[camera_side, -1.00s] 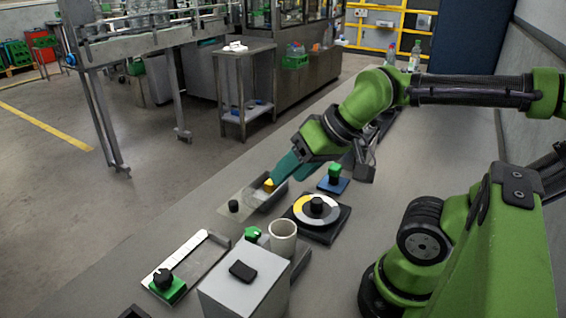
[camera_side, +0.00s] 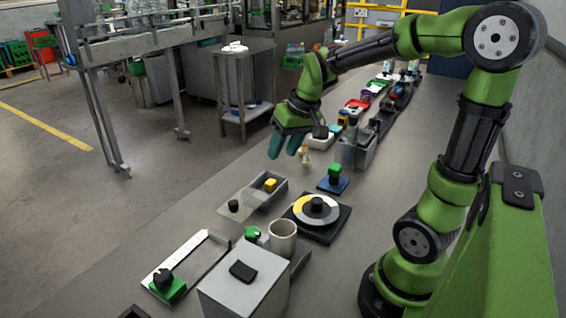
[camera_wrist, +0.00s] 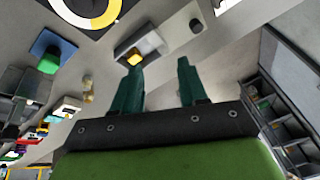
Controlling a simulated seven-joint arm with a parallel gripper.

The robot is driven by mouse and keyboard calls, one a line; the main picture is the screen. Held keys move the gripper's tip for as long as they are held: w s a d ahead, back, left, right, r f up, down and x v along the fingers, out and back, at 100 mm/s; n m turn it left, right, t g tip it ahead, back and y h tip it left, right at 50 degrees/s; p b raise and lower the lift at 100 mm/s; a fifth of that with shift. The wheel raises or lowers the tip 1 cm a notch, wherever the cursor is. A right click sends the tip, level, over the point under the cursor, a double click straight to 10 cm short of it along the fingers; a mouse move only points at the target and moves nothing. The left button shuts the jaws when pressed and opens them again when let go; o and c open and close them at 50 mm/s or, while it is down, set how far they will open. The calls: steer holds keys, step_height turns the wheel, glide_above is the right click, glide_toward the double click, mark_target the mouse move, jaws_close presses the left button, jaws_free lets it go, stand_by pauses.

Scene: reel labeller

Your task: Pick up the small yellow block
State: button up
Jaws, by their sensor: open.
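The small yellow block (camera_side: 270,184) sits inside a grey open-topped tray (camera_side: 284,189) on the bench. In the wrist view the yellow block (camera_wrist: 134,59) shows just beyond the fingertips, in the tray (camera_wrist: 158,38). My gripper (camera_side: 288,152) hangs above the bench, behind and above the tray, with its teal fingers pointing down. In the wrist view the two fingers of my gripper (camera_wrist: 161,64) are spread apart with nothing between them.
A black-based dial with a yellow and white ring (camera_side: 317,213) stands right of the tray. A green knob on a blue base (camera_side: 334,177) is behind it. A white cup (camera_side: 283,238) and a grey box (camera_side: 243,283) stand in front. A small tan figure (camera_side: 305,156) is near my gripper.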

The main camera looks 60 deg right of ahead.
mark_target(271, 182)
steer(key=w+d+f+n+g, duration=0.1)
steer(key=w+d+f+n, duration=0.2)
steer(key=w+d+n, duration=0.5)
steer(key=f+m, duration=0.1)
steer(key=f, duration=0.4)
steer(key=w+d+f+m, duration=0.1)
steer(key=f, duration=0.4)
steer(key=w+f+m, duration=0.1)
steer(key=f, duration=0.4)
steer(key=shift+w+d+f, duration=0.1)
steer(key=shift+d+f, duration=0.15)
steer(key=shift+d, duration=0.15)
steer(key=shift+c, duration=0.4)
